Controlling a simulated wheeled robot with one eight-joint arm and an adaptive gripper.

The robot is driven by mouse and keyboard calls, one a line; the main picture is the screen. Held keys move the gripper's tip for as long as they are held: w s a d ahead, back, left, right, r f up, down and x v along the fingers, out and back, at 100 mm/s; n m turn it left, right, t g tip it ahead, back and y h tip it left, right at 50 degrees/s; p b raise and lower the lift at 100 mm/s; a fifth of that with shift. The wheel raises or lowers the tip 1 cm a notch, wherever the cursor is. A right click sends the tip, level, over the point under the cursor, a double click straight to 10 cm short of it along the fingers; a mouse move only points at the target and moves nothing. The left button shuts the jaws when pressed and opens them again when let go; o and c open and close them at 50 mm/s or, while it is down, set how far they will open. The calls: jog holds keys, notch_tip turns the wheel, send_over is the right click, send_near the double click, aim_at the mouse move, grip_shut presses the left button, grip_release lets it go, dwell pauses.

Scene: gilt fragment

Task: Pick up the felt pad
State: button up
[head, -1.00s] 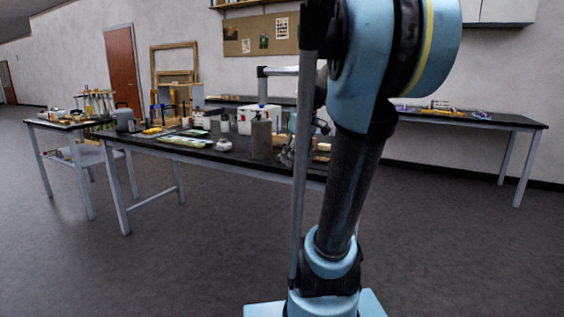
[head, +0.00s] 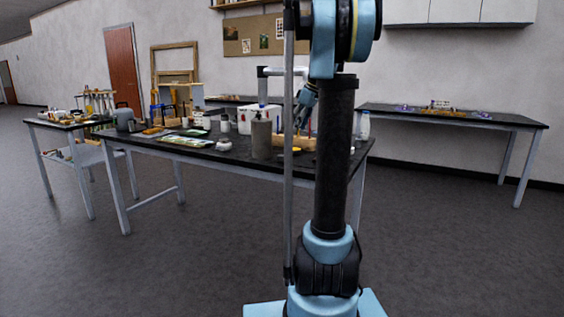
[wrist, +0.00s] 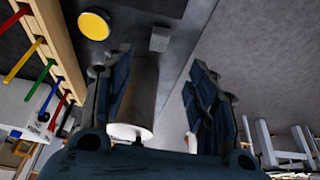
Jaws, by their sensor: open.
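My gripper (wrist: 158,62) is open in the wrist view, its two dark blue fingers apart with nothing held. A small grey block (wrist: 159,38) lies on the dark tabletop just beyond the fingertips; it may be the felt pad, but I cannot be sure. A yellow disc (wrist: 94,25) lies to its left, also in the head view (head: 297,150). A pale cylindrical bottle (wrist: 139,90) shows between the fingers, partly covered by the left one. In the head view my gripper (head: 300,119) is small, above the table beside my arm, and I cannot make out the grey block there.
A wooden rack (wrist: 58,38) with coloured handles stands left of the fingers. The table edge (wrist: 186,62) runs close by on the right, with floor beyond. In the head view, a grey canister (head: 261,138) and a white box (head: 262,114) stand on the table (head: 240,160).

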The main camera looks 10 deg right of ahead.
send_over(283, 155)
jog(key=s+d, duration=0.2)
jog(key=f, duration=0.8)
jog(key=shift+s+d+f, duration=0.2)
jog(key=shift+f, duration=0.2)
jog(key=shift+w+a+x, duration=0.1)
jog(key=shift+w+x, duration=0.05)
jog(key=shift+x, duration=1.3)
jog(key=shift+w+a+x, duration=0.1)
jog(key=shift+x, duration=1.35)
jog(key=shift+r, duration=0.2)
jog(key=c, duration=0.9)
jog(key=shift+o, duration=0.2)
notch_tip(283, 155, up, 10)
jog(key=shift+c, duration=0.8)
